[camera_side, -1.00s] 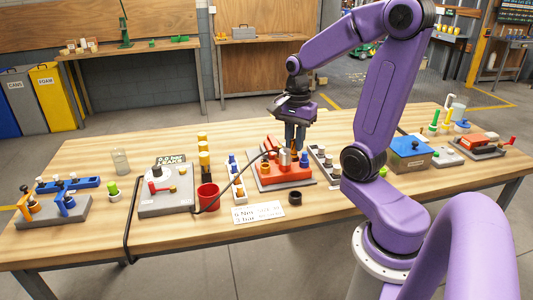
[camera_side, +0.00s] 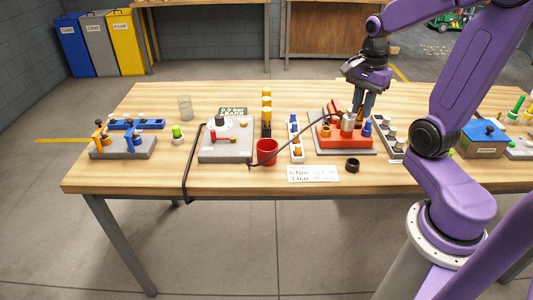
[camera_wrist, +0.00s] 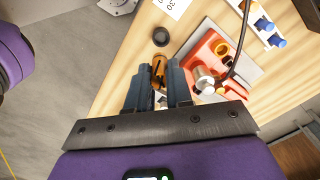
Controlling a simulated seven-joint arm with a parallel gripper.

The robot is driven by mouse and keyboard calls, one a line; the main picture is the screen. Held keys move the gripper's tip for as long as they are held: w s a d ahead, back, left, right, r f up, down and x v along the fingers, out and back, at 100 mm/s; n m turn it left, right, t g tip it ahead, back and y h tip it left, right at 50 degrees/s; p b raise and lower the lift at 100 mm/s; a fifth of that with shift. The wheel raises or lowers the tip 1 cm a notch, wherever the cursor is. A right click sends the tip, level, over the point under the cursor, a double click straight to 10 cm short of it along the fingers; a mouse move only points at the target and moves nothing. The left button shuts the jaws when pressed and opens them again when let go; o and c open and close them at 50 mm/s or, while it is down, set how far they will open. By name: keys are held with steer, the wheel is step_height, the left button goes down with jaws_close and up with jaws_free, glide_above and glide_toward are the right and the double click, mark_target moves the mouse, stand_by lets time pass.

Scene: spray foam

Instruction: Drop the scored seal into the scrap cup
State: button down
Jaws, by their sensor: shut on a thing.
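My gripper (camera_side: 364,104) points down above the right rear part of the red fixture (camera_side: 327,141). In the wrist view my gripper (camera_wrist: 159,72) is shut on a small orange-brown piece (camera_wrist: 159,68) between its fingertips. I cannot tell from its look whether that piece is the scored seal. The red cup (camera_side: 267,152), likely the scrap cup, stands upright left of the fixture; a black hose crosses by it. The inside of the cup is too dark to read. A black ring (camera_side: 352,165) lies on the table in front of the fixture; it also shows in the wrist view (camera_wrist: 161,36).
A white rack (camera_side: 297,153) with blue and orange parts stands between cup and fixture. A white card (camera_side: 313,174) lies in front.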

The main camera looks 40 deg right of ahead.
steer(key=w+a+f, duration=0.1)
steer(key=w+a, duration=0.5)
steer(key=w, duration=0.5)
steer(key=w+a+f, duration=0.2)
steer(key=w+a, duration=0.3)
steer(key=w, duration=0.5)
steer(key=shift+a+f, duration=0.2)
steer(key=shift+f, duration=2.45)
steer(key=c, duration=0.9)
jaws_free()
steer(key=shift+c, duration=0.2)
steer(key=shift+r, duration=0.1)
step_height(320, 180, up, 17)
steer(key=shift+r, duration=0.15)
